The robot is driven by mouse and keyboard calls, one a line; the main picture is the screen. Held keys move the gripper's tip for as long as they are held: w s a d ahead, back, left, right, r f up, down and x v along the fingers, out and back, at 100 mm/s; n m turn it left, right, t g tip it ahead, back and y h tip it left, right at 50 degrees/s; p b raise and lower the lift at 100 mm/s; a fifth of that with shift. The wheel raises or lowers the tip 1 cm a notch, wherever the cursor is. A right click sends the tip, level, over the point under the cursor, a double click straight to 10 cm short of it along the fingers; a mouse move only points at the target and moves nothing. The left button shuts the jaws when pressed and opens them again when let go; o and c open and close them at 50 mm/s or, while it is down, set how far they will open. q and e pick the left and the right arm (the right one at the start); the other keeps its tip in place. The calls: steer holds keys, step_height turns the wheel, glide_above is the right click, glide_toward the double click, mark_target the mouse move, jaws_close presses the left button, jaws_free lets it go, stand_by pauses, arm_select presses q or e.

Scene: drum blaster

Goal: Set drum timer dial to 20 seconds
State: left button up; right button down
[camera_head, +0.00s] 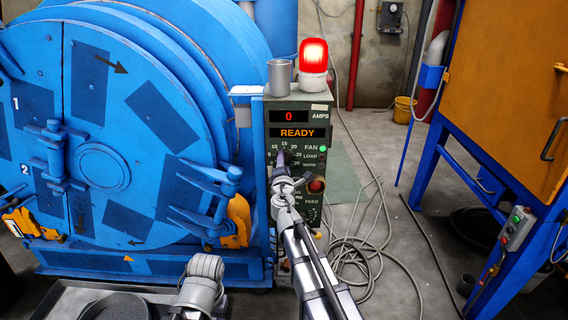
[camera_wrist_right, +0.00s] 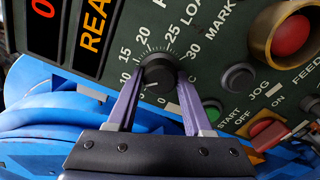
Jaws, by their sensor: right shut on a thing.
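The dark round timer dial (camera_wrist_right: 159,74) sits on the green control panel, ringed by white numbers from 0 to 30. In the wrist view, the two fingers of my right gripper (camera_wrist_right: 157,86) are closed on opposite sides of the dial and touch it. I cannot clearly tell which number its pointer faces. In the head view, my right gripper (camera_head: 282,166) reaches the panel (camera_head: 318,202) and covers much of the dial. The blue drum blaster (camera_head: 140,180) stands left of the panel. The fingers of my left gripper are not visible.
The displays (camera_head: 297,124) read 0 AMPS and READY. A lit red beacon (camera_head: 314,56) and a metal cup (camera_head: 279,77) stand on top of the panel. A red button (camera_wrist_right: 293,34) is near the dial. Cables (camera_head: 365,235) lie on the floor to the right.

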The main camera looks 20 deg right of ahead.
steer(key=shift+m, duration=7.9)
steer(key=shift+c, duration=1.6)
jaws_free()
steer(key=v, duration=0.8)
